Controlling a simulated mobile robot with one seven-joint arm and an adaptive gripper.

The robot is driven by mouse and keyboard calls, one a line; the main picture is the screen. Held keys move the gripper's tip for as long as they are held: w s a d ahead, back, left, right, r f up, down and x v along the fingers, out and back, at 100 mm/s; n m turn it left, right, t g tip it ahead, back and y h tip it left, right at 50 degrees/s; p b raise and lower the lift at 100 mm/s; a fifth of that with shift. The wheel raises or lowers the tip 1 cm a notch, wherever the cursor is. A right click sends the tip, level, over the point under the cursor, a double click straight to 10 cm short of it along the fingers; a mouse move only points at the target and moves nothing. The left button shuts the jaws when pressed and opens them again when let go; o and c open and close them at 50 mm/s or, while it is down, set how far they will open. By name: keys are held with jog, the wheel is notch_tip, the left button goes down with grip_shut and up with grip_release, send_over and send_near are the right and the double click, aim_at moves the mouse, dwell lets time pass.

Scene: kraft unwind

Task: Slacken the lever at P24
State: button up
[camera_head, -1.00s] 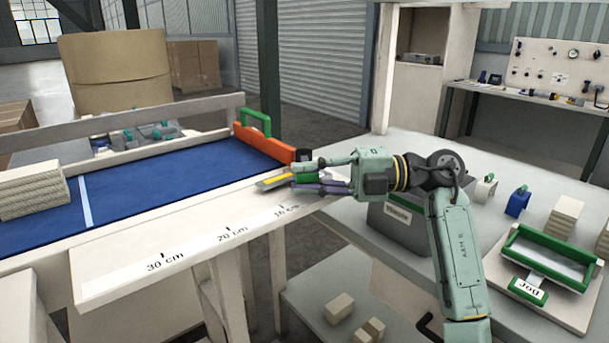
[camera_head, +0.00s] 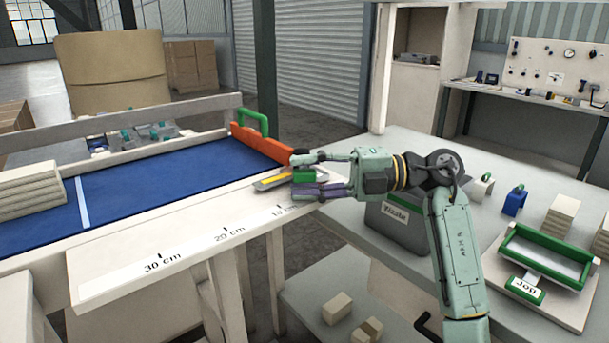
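A P24 label is not readable in the view, and I cannot tell for sure which part is the lever. A small green piece (camera_head: 304,175) sits on a grey and yellow slide (camera_head: 272,182) at the right end of the ruled white rail (camera_head: 205,240). My gripper (camera_head: 308,174) reaches in from the right, fingers pointing left. Its dark-tipped upper finger and purple lower finger stand apart on either side of the green piece. The fingers partly hide the piece. An orange bar (camera_head: 262,146) with a green handle (camera_head: 252,119) lies just behind.
A blue bed (camera_head: 150,185) carries a pale stack (camera_head: 30,190) at left. A grey bin (camera_head: 398,225) stands below my wrist. A green-rimmed tray (camera_head: 548,258), a blue block (camera_head: 515,203) and pale stacks occupy the right bench. Pale blocks lie on the lower shelf (camera_head: 300,300).

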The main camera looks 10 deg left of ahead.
jog(key=v, duration=0.7)
jog(key=shift+c, duration=0.4)
